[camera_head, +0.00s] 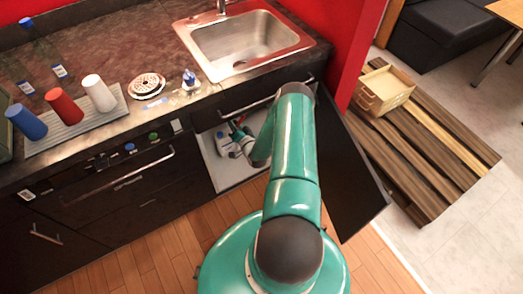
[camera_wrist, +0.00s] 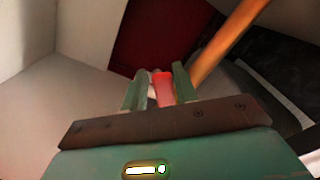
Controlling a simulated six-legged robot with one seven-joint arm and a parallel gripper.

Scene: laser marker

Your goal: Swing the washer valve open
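My arm reaches into the open cabinet under the sink. In the wrist view my gripper (camera_wrist: 160,85) has its two green fingers apart. A small red piece (camera_wrist: 164,88), perhaps the washer valve's handle, shows between them, nearer the right finger. A pale patch shows between it and the left finger, and I cannot tell whether either finger touches it. In the head view my gripper (camera_head: 243,138) is small and partly hidden by my arm. A bit of red (camera_head: 237,122) shows close by it. The valve's body is not clear in either view.
A white and blue item (camera_head: 225,140) stands in the cabinet (camera_head: 228,178), left of my gripper. The open dark cabinet door (camera_head: 350,180) is right of my arm. An orange-brown bar (camera_wrist: 228,42) runs close right of the fingers. The sink (camera_head: 240,38) is above.

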